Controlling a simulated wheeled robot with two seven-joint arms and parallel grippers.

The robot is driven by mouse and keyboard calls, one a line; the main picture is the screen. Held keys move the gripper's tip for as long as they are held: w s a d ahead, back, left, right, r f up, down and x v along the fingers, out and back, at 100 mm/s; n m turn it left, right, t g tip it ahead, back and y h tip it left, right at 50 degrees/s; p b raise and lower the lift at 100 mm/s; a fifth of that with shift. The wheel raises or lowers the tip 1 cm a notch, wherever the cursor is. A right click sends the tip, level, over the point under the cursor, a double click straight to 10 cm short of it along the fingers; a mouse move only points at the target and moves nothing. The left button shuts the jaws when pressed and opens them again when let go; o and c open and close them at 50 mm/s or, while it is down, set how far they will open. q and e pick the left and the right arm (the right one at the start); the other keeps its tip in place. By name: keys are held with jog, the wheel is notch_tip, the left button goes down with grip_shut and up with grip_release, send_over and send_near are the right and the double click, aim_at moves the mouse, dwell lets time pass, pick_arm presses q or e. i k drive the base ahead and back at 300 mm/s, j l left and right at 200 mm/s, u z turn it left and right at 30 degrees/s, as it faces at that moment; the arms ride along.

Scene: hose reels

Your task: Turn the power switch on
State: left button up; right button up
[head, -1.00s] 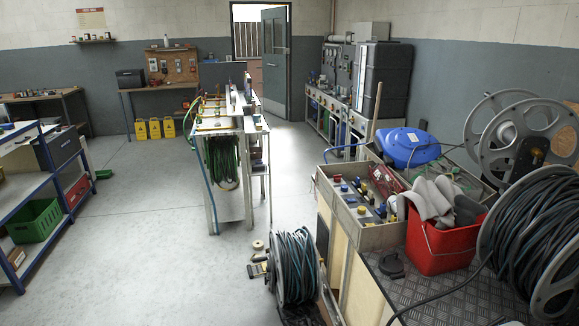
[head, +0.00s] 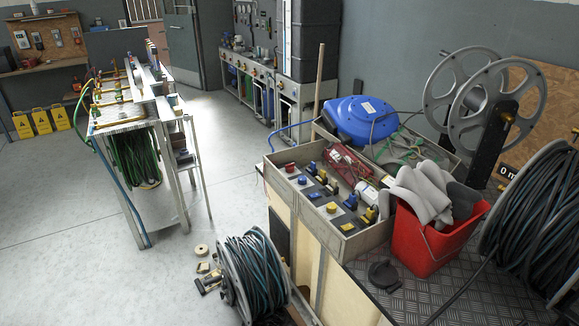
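No switch that I can name for certain as the power switch is clear in the head view. A shallow box (head: 346,228) on the workbench at the right holds several small fittings with red, blue and yellow tops, among them a red knob (head: 290,168) and a yellow one (head: 332,208). They are too small to tell whether any is a power switch. Neither of my grippers is in view.
A red bucket (head: 420,248) with grey gloves, a blue case (head: 360,122) and hose reels (head: 545,225) crowd the bench. Another reel (head: 255,278) stands on the floor. A hose rack (head: 132,118) stands left of centre. The floor (head: 60,220) at left is clear.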

aim_at(290, 168)
jog(key=i+j+u, duration=0.1)
jog(key=i+j, duration=0.2)
jog(key=i+j+u, duration=0.1)
jog(key=i+j, duration=0.2)
jog(key=i, duration=0.25)
jog(key=i+j+u, duration=0.1)
jog(key=i+j, duration=0.15)
jog(key=i, duration=0.2)
